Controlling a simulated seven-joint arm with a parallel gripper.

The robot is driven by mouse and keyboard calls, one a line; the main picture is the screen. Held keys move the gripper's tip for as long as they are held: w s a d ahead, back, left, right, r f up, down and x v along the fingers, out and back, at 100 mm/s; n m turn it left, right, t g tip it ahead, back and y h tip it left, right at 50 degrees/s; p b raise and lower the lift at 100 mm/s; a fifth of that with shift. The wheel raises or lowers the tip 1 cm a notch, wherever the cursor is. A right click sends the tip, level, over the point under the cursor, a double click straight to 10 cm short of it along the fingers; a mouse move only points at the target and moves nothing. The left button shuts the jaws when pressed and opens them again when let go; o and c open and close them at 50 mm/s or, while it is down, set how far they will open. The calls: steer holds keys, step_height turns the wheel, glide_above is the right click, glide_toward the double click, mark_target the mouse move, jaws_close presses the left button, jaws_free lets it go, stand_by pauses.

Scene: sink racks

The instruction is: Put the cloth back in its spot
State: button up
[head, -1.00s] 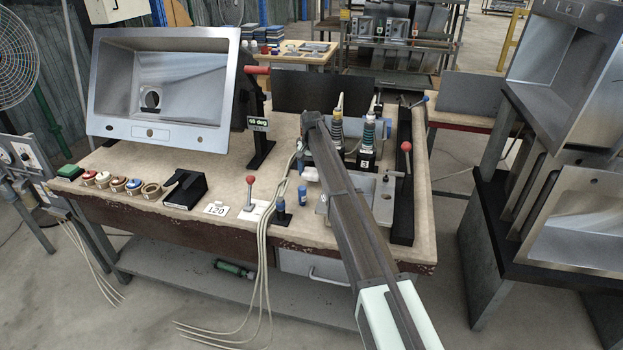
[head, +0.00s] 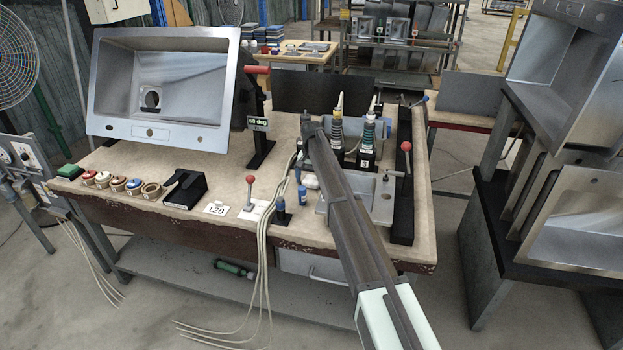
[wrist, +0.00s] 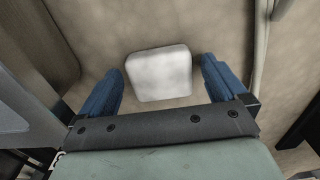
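The cloth (wrist: 160,75) shows in the wrist view as a white, rounded, folded pad lying on the beige worktop. In the head view it is a small white patch (head: 311,181) beside my arm. My gripper (wrist: 161,70) is open, its two blue fingers on either side of the cloth, with a gap showing on each side. In the head view my arm hides most of the gripper. I cannot tell which place is the cloth's spot.
A red-knobbed lever (head: 250,190), a 120 card (head: 216,209) and a black holder (head: 185,188) line the front. A tilted steel sink (head: 165,132) stands at the left. Pale cables (head: 263,240) hang over the front edge.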

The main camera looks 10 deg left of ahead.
mark_target(311, 180)
steer(key=shift+r, duration=0.1)
step_height(311, 180, up, 12)
stand_by(0.7)
steer(key=shift+d+r, duration=0.1)
